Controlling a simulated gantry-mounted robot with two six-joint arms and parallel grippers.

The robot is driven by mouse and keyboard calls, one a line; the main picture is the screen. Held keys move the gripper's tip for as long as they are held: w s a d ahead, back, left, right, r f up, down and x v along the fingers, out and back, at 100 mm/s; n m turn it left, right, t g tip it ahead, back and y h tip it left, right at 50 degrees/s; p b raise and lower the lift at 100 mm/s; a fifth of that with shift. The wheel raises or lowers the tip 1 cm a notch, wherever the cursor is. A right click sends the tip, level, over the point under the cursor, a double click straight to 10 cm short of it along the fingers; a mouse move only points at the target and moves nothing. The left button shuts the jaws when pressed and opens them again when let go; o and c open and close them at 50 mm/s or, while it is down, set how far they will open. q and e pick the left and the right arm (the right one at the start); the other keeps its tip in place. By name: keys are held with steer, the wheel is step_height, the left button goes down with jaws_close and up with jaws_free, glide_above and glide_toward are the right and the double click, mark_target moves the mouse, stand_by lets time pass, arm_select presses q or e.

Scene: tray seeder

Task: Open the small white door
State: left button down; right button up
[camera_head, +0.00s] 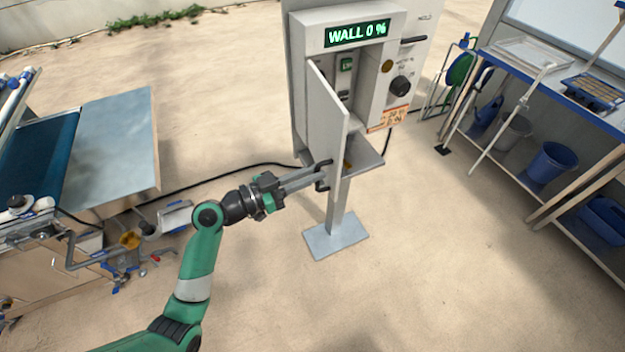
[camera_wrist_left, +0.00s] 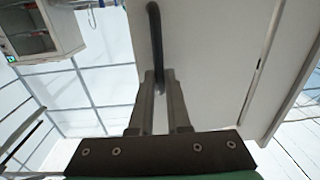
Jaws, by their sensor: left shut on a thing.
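The small white door (camera_head: 327,117) is part of a white control box on a post. It stands swung out from the box, partly open, and the inside shows behind it. My left gripper (camera_head: 322,174) is at the lower part of the door, shut on its dark handle. In the left wrist view the door (camera_wrist_left: 215,50) fills the upper right, and the dark curved handle (camera_wrist_left: 154,40) runs down between the fingers of my left gripper (camera_wrist_left: 160,88). My right gripper is not in view.
The box (camera_head: 365,70) shows "WALL 0 %" on a display, with a black knob (camera_head: 400,86) on its right. The post stands on a grey base plate (camera_head: 336,234). A conveyor machine (camera_head: 110,140) is at left, a shelf with blue buckets (camera_head: 553,162) at right. The floor between is mostly clear.

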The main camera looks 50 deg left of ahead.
arm_select(q)
steer(key=shift+w+a+f, duration=0.1)
steer(key=shift+a, duration=0.4)
steer(key=c, duration=1.2)
jaws_free()
steer(key=o, duration=0.3)
steer(key=shift+w+a+r, duration=0.15)
steer(key=shift+a+r, duration=0.05)
steer(key=shift+a, duration=0.15)
steer(key=shift+d, duration=0.15)
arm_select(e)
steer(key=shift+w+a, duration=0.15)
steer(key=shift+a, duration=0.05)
arm_select(q)
steer(key=shift+d, duration=0.1)
steer(key=shift+r, duration=0.1)
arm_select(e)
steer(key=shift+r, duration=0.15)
